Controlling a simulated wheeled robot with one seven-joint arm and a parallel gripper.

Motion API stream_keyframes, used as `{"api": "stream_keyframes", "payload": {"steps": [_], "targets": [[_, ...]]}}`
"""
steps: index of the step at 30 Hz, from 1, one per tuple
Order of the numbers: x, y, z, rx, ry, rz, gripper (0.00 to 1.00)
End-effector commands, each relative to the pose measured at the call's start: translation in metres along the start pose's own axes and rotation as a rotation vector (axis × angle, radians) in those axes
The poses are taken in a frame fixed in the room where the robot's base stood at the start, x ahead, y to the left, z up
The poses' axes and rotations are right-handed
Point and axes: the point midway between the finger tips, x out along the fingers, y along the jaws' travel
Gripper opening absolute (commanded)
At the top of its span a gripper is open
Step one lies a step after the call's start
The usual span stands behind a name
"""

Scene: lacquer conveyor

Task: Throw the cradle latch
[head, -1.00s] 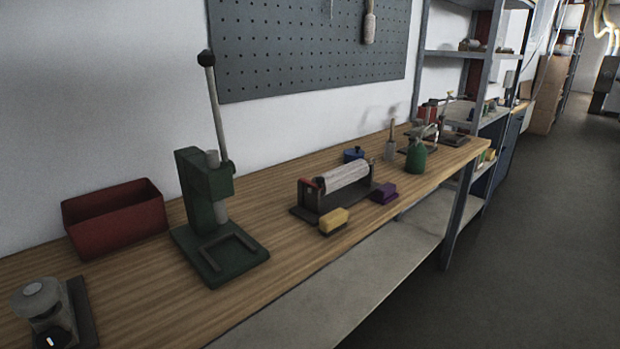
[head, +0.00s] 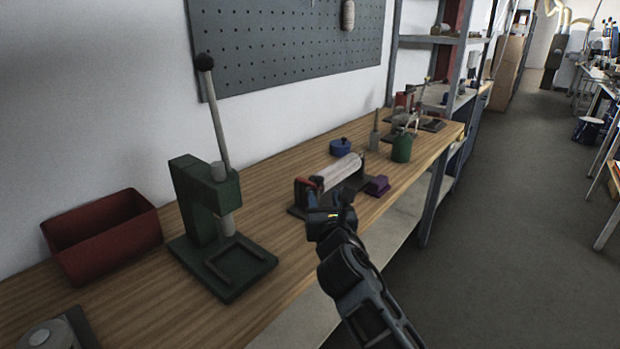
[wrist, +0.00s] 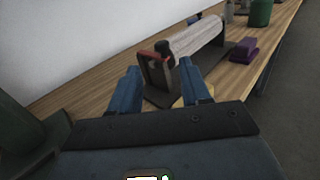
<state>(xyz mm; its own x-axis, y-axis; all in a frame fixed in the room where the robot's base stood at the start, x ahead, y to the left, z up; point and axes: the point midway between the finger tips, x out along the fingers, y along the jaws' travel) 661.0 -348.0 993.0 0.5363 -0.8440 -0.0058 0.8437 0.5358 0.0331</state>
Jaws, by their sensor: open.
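The cradle (head: 298,210) is a dark stand on the wooden bench, holding a pale roller (head: 340,170). A red part (head: 303,182), which looks like the latch, sits at the cradle's near end. In the wrist view, the cradle's dark end plate (wrist: 158,78) faces me, with the red part (wrist: 161,47) along its top and the roller (wrist: 196,38) behind. My gripper (wrist: 160,66) is open and empty. Its two blue fingers point toward the end plate, and I see no contact. In the head view my gripper (head: 330,210) covers part of the cradle.
A yellow block (wrist: 179,101) is mostly hidden behind my right finger. A purple block (head: 377,185) lies right of the cradle. A green press (head: 208,195) with a tall lever and a red bin (head: 100,240) stand to the left. A blue pot (head: 340,147) and green container (head: 402,148) stand beyond.

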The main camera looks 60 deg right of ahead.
Motion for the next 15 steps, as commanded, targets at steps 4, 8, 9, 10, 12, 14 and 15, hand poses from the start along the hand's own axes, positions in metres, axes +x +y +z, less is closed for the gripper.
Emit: {"api": "stream_keyframes", "payload": {"steps": [4, 8, 9, 10, 12, 14, 15], "targets": [[0.012, -0.004, 0.006, -0.037, -0.007, -0.021, 0.47], [0.028, -0.004, 0.006, -0.035, -0.007, -0.021, 0.47], [0.034, -0.004, 0.007, -0.035, -0.007, -0.021, 0.47], [0.039, -0.004, 0.007, -0.035, -0.007, -0.020, 0.47], [0.050, -0.004, 0.006, -0.034, -0.006, -0.021, 0.47], [0.059, -0.004, 0.007, -0.033, -0.007, -0.020, 0.47], [0.064, -0.004, 0.006, -0.034, -0.006, -0.019, 0.47]]}}
